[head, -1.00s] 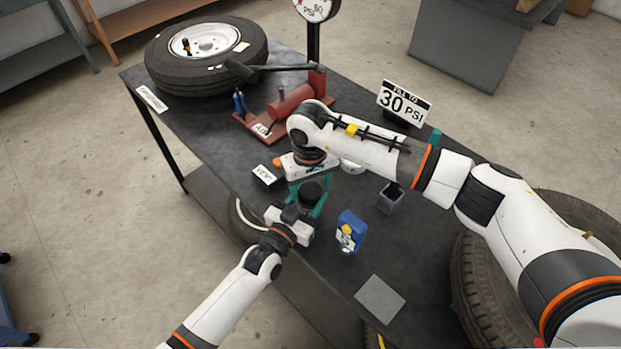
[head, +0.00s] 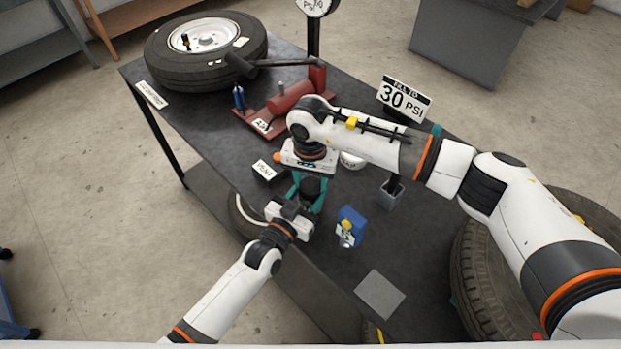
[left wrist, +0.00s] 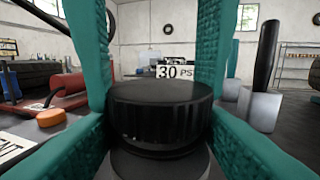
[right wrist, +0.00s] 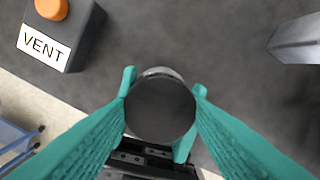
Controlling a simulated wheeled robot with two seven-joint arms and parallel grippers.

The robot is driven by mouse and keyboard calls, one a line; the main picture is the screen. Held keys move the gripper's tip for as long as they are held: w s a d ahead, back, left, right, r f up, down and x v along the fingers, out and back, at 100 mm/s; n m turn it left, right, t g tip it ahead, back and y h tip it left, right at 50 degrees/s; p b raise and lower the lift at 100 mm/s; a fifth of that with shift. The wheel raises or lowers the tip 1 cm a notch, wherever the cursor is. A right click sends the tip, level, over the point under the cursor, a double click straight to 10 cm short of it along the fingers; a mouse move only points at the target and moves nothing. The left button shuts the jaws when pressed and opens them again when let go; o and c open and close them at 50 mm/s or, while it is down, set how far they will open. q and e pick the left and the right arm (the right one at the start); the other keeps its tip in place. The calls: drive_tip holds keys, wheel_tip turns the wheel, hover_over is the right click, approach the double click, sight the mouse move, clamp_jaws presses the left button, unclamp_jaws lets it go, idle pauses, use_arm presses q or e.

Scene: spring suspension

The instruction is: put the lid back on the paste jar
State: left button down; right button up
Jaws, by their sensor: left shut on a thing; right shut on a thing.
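The black ribbed lid (left wrist: 160,112) is between my right gripper's teal fingers, which reach down from above. It also shows from above in the right wrist view (right wrist: 160,108) and in the head view (head: 313,187). My right gripper (right wrist: 162,105) is shut on it. The grey paste jar (left wrist: 160,164) is directly under the lid, upright, between my left gripper's fingers. My left gripper (head: 304,206) is shut on the jar from the front side. The lid looks level and centred over the jar. I cannot tell whether it is seated on the rim.
A VENT block (head: 268,172) with an orange button is left of the grippers. A red tool (head: 285,103) and a wheel (head: 205,68) are further back. The table's front edge is close.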

drive_tip(key=m, duration=0.8)
drive_tip(key=shift+m, duration=0.4)
drive_tip(key=m, duration=1.2)
drive_tip(key=shift+m, duration=0.4)
drive_tip(key=m, duration=0.6)
drive_tip(key=o, duration=1.1)
